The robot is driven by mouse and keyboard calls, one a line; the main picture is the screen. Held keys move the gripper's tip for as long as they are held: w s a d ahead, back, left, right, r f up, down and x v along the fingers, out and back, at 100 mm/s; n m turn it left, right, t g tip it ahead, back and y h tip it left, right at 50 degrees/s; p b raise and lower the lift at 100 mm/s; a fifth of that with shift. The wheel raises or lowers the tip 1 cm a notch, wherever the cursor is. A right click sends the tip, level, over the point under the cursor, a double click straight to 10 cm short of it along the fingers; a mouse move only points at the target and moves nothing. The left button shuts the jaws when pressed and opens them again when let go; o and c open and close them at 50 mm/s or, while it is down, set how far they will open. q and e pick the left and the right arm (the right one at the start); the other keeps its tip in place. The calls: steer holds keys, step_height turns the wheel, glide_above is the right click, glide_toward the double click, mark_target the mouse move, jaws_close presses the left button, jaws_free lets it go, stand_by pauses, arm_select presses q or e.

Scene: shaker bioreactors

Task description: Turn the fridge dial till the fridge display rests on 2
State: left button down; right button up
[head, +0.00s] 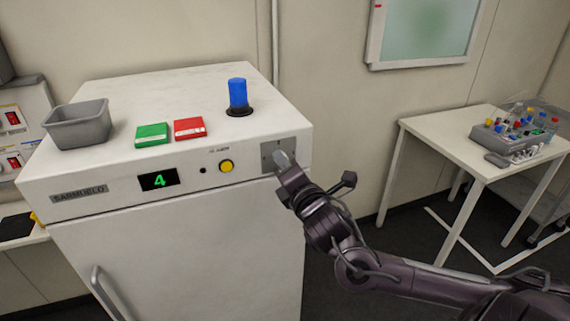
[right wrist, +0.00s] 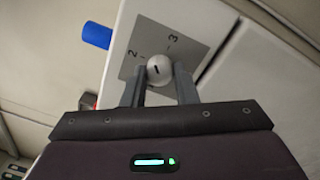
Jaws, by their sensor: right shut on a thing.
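The fridge (head: 180,200) is white, and its display (head: 159,180) shows a green 4. The fridge dial (right wrist: 160,69) is a round pale knob with a short dark mark, on a grey plate (head: 268,158) at the right end of the front panel. In the right wrist view the numbers 2 and 3 show on that plate. My right gripper (right wrist: 158,84) is shut on the dial, one finger on each side. In the head view the gripper (head: 284,165) hides most of the dial. My left gripper is in neither view.
On the fridge top stand a grey bin (head: 78,127), green (head: 152,134) and red (head: 189,128) boxes and a blue-capped item (head: 238,95). A yellow button (head: 226,166) sits left of the dial plate. A white table (head: 440,135) with a rack stands at the right.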

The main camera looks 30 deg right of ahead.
steer(key=shift+m+p, duration=0.9)
steer(key=shift+m, duration=3.1)
steer(key=o, duration=1)
steer(key=b+v, duration=0.2)
steer(key=v, duration=0.5)
steer(key=shift+s+a, duration=0.25)
steer(key=shift+s, duration=0.15)
